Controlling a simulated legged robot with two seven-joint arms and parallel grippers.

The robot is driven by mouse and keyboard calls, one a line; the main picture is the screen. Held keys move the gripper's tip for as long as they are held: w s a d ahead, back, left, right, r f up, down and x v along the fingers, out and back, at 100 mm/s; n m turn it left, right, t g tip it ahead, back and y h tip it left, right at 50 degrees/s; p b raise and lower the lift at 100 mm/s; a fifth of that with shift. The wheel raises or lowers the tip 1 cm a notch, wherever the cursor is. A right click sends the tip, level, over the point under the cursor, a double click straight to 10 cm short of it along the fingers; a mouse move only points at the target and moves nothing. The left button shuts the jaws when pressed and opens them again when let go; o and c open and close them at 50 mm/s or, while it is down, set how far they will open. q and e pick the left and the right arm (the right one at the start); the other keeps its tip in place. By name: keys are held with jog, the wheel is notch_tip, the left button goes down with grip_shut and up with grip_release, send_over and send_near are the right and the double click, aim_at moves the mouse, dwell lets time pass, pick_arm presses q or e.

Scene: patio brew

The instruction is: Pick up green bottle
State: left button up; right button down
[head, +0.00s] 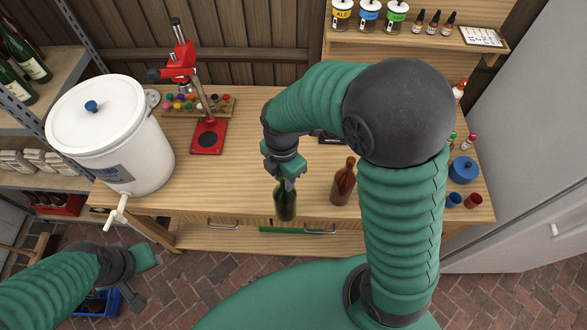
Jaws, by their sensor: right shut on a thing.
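The green bottle (286,205) is upright at the front edge of the wooden workbench (230,205). My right gripper (288,183) comes down from above and is shut on the bottle's neck, which the jaws partly hide. I cannot tell whether the bottle's base touches the bench. My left gripper (143,277) is low at the left, in front of the bench and over the brick floor. It is away from the bottle, and its jaws are too unclear to tell open from shut.
A brown bottle (343,184) stands just right of the green one. A white bucket with a tap (130,150) stands on the left, with a red bottle capper (208,136) beside it. Blue and red cups (454,200) are at the right. The bench between capper and green bottle is clear.

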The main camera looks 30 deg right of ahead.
jog(key=s+a+b, duration=0.1)
jog(key=s+a, duration=0.1)
jog(key=a, duration=0.3)
jog(key=shift+s+a+r+b, duration=0.2)
jog(key=shift+a+r+b, duration=0.1)
jog(key=shift+r, duration=0.05)
dwell(0.5)
